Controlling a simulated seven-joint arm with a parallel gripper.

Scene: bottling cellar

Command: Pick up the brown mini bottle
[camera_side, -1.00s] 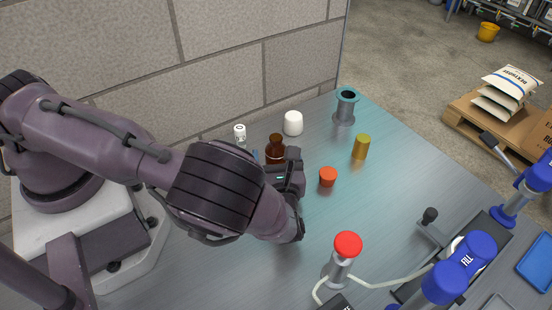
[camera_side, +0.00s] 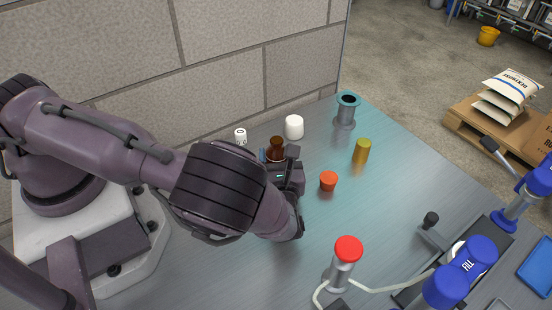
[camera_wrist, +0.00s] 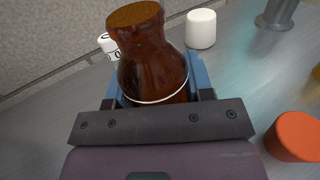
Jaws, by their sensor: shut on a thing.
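The brown mini bottle (camera_wrist: 152,62) stands upright between the blue fingers of my gripper (camera_wrist: 158,92) in the wrist view. It has a cork-coloured top and a thin pale line around its body. In the side view the bottle (camera_side: 275,146) shows just behind my gripper (camera_side: 268,156), whose hand hides its lower part. My gripper is shut on the bottle. Whether the bottle's base touches the table cannot be told.
A white cylinder (camera_side: 294,127), a small white marked piece (camera_side: 240,136), an orange-red cap (camera_side: 328,181), a yellow cylinder (camera_side: 361,151) and a grey spool with a teal rim (camera_side: 346,112) stand nearby. A red-topped post (camera_side: 345,262) stands in front. The wall is close behind.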

